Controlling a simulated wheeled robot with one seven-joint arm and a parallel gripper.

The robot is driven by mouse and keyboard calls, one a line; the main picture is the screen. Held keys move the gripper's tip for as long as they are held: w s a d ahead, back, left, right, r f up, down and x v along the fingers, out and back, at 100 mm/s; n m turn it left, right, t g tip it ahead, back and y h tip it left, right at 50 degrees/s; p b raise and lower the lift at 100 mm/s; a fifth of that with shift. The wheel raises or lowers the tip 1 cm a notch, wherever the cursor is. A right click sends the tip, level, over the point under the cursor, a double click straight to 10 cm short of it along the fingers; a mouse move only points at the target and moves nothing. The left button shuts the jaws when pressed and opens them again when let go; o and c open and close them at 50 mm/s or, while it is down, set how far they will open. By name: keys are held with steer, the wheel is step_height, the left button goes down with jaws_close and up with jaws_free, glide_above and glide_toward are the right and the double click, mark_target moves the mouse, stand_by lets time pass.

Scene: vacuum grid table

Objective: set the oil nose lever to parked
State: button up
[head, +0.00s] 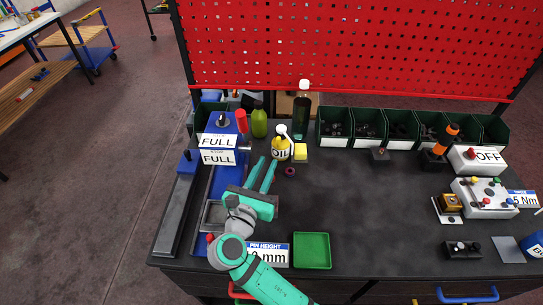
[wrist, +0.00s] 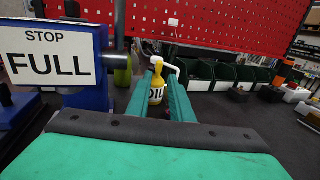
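The yellow oil can (head: 281,150) with its OIL label stands on the dark table, back left of centre. It has a white top, with a white nose piece pointing right in the wrist view (wrist: 156,80); the lever's setting cannot be read. My gripper (head: 267,165) is in front of the can, with its fingers pointing toward it. In the wrist view its two teal fingers (wrist: 159,95) are apart, with the can seen between and beyond them. Nothing is held, and I cannot tell whether a finger touches the can.
A blue stop block with FULL signs (head: 218,142) stands left of my gripper. A yellow block (head: 300,152), a dark ring (head: 290,172) and a tall bottle (head: 303,112) are near the can. A green tray (head: 312,251) lies in front; the middle table is clear.

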steer(key=shift+s+a, duration=0.15)
steer(key=shift+s, duration=0.5)
